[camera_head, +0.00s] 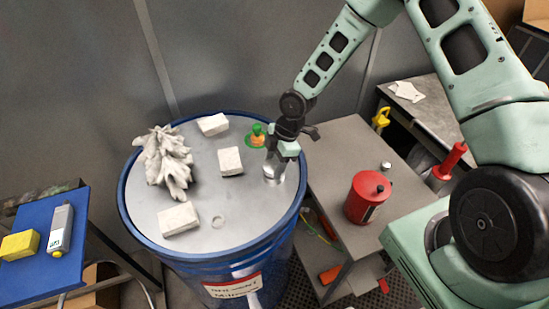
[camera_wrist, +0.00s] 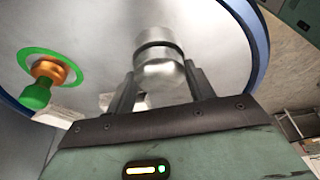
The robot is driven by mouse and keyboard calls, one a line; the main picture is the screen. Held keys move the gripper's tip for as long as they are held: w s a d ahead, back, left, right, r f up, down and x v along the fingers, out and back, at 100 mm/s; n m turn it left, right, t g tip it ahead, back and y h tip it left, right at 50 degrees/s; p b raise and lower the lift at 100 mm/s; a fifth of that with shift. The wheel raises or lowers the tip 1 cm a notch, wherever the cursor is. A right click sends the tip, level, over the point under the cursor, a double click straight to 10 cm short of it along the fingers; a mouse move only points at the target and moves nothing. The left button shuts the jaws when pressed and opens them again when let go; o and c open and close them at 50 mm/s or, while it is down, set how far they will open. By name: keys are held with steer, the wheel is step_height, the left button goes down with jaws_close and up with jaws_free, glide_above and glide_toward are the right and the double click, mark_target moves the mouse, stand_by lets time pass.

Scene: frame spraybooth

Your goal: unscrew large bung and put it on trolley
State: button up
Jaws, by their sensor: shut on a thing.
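The large bung (camera_head: 273,174) is a silver cylinder at the right side of the blue drum's grey lid (camera_head: 205,165). My gripper (camera_head: 279,158) points down over it and is shut on it. In the wrist view the bung (camera_wrist: 158,48) shows a dark band and sits between my two fingers (camera_wrist: 160,84). It looks upright at the lid; whether its base is seated or slightly raised I cannot tell. The trolley (camera_head: 325,160) is a grey-topped cart just right of the drum.
A red can (camera_head: 367,197) and a small silver cap (camera_head: 386,166) stand on the trolley; its left top is clear. A blue table (camera_head: 75,212) stands left.

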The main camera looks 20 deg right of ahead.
stand_by(0.3)
steer(key=shift+r+n+g+p, duration=0.15)
steer(key=shift+n+g+p, duration=0.25)
steer(key=shift+n+p, duration=0.65)
steer(key=n, duration=0.2)
steer(key=shift+f+n+g, duration=0.2)
steer(key=shift+n+g, duration=0.1)
steer(key=shift+n, duration=0.05)
steer(key=o, duration=0.6)
steer(key=shift+o, duration=0.2)
